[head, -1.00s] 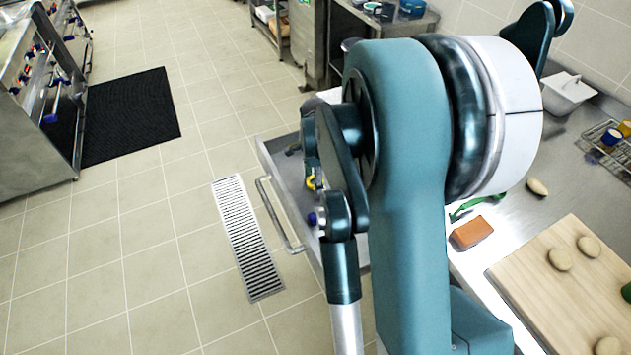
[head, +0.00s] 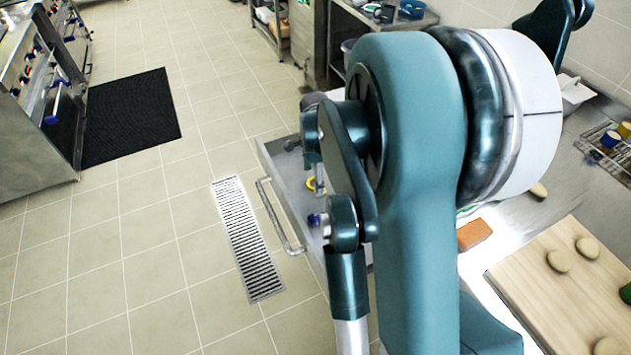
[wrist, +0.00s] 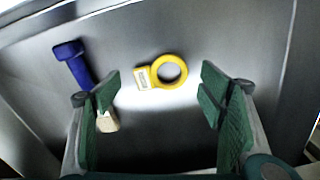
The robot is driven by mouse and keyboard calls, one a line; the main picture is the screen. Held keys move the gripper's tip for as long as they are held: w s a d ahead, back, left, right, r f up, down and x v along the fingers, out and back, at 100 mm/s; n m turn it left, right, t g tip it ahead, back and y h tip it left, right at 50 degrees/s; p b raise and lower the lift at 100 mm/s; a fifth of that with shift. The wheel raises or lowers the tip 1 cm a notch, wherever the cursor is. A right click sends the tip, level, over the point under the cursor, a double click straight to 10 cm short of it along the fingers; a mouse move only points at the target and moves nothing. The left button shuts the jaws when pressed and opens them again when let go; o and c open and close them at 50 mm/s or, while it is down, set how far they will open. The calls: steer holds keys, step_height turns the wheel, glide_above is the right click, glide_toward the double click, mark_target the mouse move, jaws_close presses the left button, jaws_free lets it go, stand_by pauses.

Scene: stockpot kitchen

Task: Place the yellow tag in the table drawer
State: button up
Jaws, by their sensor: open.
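The yellow tag (wrist: 168,71), a ring with a small pale label at its left, appears to lie flat on the grey metal floor of the table drawer (wrist: 210,35). In the head view a small part of the tag (head: 311,184) shows inside the pulled-out drawer (head: 272,164), with my arm hiding much of the inside. My gripper (wrist: 160,95) is open and empty in the wrist view. Its green-padded fingers stand apart, left and right of the tag and nearer the camera, not touching it.
A blue-handled item (wrist: 75,60) lies in the drawer left of the tag, close to my left finger. The counter at right holds an orange block (head: 474,234), a wooden board (head: 560,300) with several round pieces, and a wire rack (head: 600,150).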

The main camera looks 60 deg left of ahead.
step_height(320, 180, up, 10)
steer(key=p, duration=0.1)
steer(key=shift+f+p, duration=0.25)
steer(key=shift+p, duration=0.05)
stand_by(0.6)
stand_by(0.4)
